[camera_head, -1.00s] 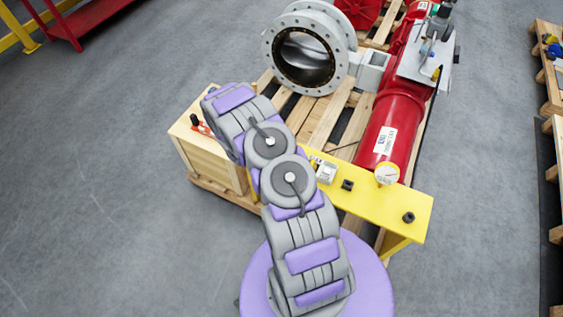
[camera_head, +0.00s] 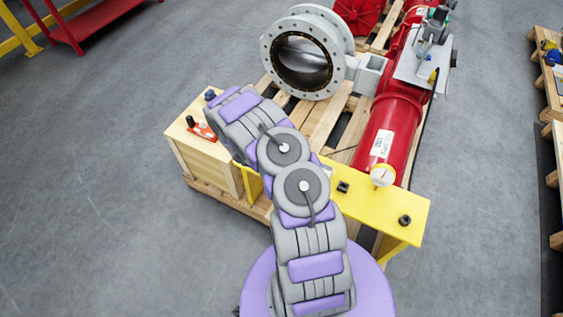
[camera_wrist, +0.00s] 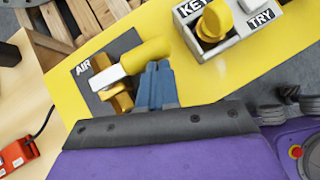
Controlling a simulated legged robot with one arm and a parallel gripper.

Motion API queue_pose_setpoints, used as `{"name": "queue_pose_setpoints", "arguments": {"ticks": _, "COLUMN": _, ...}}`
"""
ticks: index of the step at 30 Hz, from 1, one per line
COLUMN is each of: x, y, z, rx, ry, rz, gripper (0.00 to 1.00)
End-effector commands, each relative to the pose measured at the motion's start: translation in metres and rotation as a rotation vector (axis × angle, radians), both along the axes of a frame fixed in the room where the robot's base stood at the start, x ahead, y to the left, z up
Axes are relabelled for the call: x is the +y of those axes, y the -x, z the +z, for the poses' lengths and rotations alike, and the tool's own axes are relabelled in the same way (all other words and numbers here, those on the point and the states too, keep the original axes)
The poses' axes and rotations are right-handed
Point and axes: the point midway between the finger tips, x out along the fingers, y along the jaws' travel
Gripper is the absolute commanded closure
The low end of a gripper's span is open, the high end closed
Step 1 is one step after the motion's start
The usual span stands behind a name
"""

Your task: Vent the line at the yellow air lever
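In the wrist view the air lever has a yellow grip (camera_wrist: 146,56), a white stem and a brass body (camera_wrist: 122,98) on a dark plate marked AIR (camera_wrist: 92,68). The lever points to the right and slightly up in the picture. My gripper (camera_wrist: 158,66) has its blue-grey fingers close together with no gap seen between them. Their tips are at the lower side of the yellow grip; whether they touch it I cannot tell. Nothing shows between the fingers. In the head view my arm hides the lever and gripper.
A white key box (camera_wrist: 235,28) with a yellow knob, marked KEY and TRY, sits right of the lever on the yellow panel (camera_head: 385,208). A wooden box (camera_head: 200,150) with a red tool (camera_head: 202,131) stands left. The red actuator (camera_head: 390,125) and grey valve (camera_head: 330,30) lie behind.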

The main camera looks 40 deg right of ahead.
Motion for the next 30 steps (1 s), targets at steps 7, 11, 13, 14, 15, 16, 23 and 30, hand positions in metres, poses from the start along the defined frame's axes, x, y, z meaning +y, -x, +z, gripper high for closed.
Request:
{"name": "queue_pose_setpoints", "arguments": {"ticks": 7, "x": -0.0049, "y": 0.0019, "z": -0.0016, "rx": 0.002, "ry": -0.001, "rz": -0.001, "gripper": 1.0}}
{"name": "queue_pose_setpoints", "arguments": {"ticks": 11, "x": -0.0064, "y": 0.0021, "z": -0.0012, "rx": 0.002, "ry": -0.001, "rz": -0.002, "gripper": 1.0}}
{"name": "queue_pose_setpoints", "arguments": {"ticks": 13, "x": -0.0067, "y": 0.0022, "z": -0.0009, "rx": 0.002, "ry": 0.0, "rz": -0.002, "gripper": 1.0}}
{"name": "queue_pose_setpoints", "arguments": {"ticks": 14, "x": -0.0068, "y": 0.0022, "z": -0.0008, "rx": 0.002, "ry": 0.0, "rz": -0.002, "gripper": 1.0}}
{"name": "queue_pose_setpoints", "arguments": {"ticks": 15, "x": -0.0068, "y": 0.0023, "z": -0.0007, "rx": 0.002, "ry": 0.0, "rz": -0.002, "gripper": 1.0}}
{"name": "queue_pose_setpoints", "arguments": {"ticks": 16, "x": -0.0068, "y": 0.0023, "z": -0.0007, "rx": 0.002, "ry": 0.0, "rz": -0.002, "gripper": 1.0}}
{"name": "queue_pose_setpoints", "arguments": {"ticks": 23, "x": -0.0076, "y": 0.0023, "z": -0.0004, "rx": 0.002, "ry": 0.001, "rz": -0.003, "gripper": 1.0}}
{"name": "queue_pose_setpoints", "arguments": {"ticks": 30, "x": -0.0014, "y": 0.0014, "z": 0.0017, "rx": 0.002, "ry": 0.001, "rz": -0.002, "gripper": 1.0}}
